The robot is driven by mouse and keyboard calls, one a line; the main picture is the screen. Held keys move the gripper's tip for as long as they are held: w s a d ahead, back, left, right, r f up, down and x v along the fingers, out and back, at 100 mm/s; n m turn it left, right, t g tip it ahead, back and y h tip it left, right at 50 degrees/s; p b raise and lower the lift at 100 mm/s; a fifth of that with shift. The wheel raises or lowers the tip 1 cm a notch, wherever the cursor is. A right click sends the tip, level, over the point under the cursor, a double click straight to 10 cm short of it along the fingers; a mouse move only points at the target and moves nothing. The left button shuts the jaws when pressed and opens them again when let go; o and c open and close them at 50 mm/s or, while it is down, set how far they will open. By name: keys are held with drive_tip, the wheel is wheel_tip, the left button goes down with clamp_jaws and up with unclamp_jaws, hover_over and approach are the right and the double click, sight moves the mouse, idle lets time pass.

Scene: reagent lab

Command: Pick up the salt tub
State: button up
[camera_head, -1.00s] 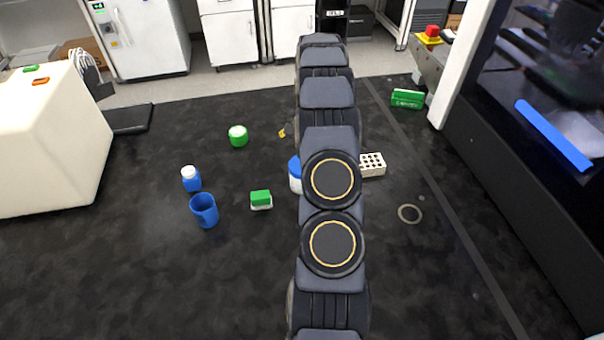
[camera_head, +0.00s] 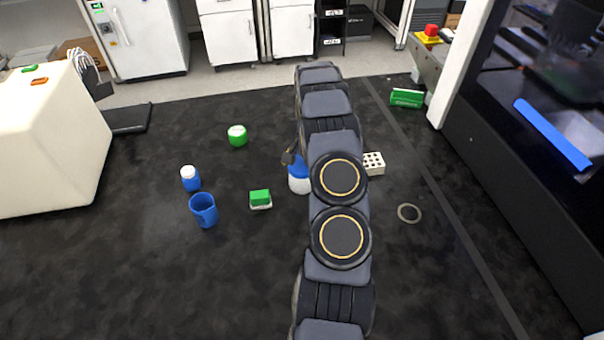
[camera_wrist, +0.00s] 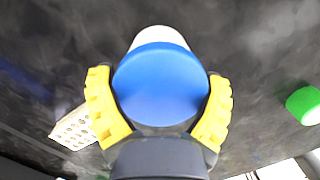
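A white tub with a blue lid (camera_head: 299,184) stands on the dark floor, partly hidden behind my arm in the head view. No label on it is readable, so I cannot confirm which tub holds salt. In the wrist view the blue lid (camera_wrist: 160,88) lies between the two yellow fingers of my gripper (camera_wrist: 161,78), with the white body beyond it. The fingers are spread, one on each side of the lid and close to it; I cannot tell whether they touch.
A white rack with holes (camera_head: 374,163) is close on the right. Floor in front is clear.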

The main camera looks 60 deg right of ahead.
drive_tip(key=shift+c, duration=0.3)
drive_tip(key=shift+r, duration=0.6)
drive_tip(key=a+r, duration=0.1)
drive_tip(key=r, duration=0.1)
drive_tip(key=s+a+r, duration=0.1)
drive_tip(key=r, duration=0.2)
drive_tip(key=s+a+r, duration=0.1)
drive_tip(key=r, duration=0.1)
drive_tip(key=shift+s+a+r, duration=0.2)
drive_tip(key=shift+s+a, duration=0.05)
drive_tip(key=shift+a, duration=0.05)
drive_tip(key=shift+c, duration=0.2)
drive_tip(key=s+a+r, duration=0.1)
drive_tip(key=a, duration=0.1)
drive_tip(key=s+a+r, duration=0.2)
drive_tip(key=a, duration=0.1)
drive_tip(key=s+a+r, duration=0.1)
drive_tip(key=s+a, duration=0.1)
drive_tip(key=shift+s+a+r, duration=0.2)
drive_tip(key=shift+s+a, duration=0.05)
drive_tip(key=shift+a, duration=0.15)
